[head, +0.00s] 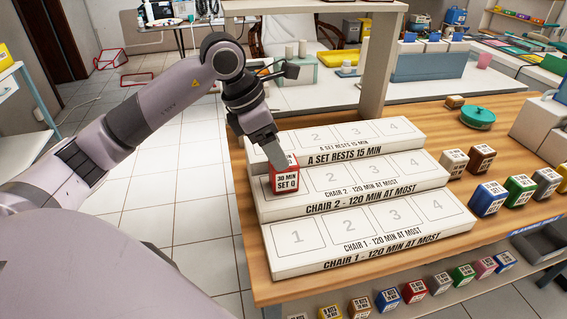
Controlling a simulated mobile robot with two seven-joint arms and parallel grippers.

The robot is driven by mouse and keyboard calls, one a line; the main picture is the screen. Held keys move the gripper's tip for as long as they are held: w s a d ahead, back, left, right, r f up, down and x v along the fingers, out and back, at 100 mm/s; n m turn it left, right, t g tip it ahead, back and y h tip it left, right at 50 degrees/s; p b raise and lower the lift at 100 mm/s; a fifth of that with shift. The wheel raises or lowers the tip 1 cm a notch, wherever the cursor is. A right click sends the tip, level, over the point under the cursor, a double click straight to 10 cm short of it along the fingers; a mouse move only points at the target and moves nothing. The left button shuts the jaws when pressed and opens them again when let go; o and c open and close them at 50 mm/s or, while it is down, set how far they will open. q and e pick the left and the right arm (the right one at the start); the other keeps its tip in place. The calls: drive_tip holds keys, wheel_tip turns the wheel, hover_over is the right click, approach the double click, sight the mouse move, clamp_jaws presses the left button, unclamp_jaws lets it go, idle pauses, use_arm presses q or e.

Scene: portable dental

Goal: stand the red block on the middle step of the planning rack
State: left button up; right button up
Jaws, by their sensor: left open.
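The red block (286,181), labelled "30 MIN SET Q", is upright at the left end of the middle step, over the first square. The planning rack (345,236) is a white three-step stand with numbered squares; its middle step is marked "CHAIR 2 - 120 MIN AT MOST". My left gripper (279,158) points down at the top of the red block with its jaws open; a finger hides part of the block's upper edge. Whether the fingers touch the block cannot be told. The other squares on the rack are empty. My right gripper is out of view.
Right of the rack, several labelled blocks stand on the wooden table, including a blue one (488,198) and a green one (519,189). A green round container (478,117) is behind them. A pale post (377,65) rises behind the rack.

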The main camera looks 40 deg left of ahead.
use_arm(q)
drive_tip(key=shift+v, duration=2.4)
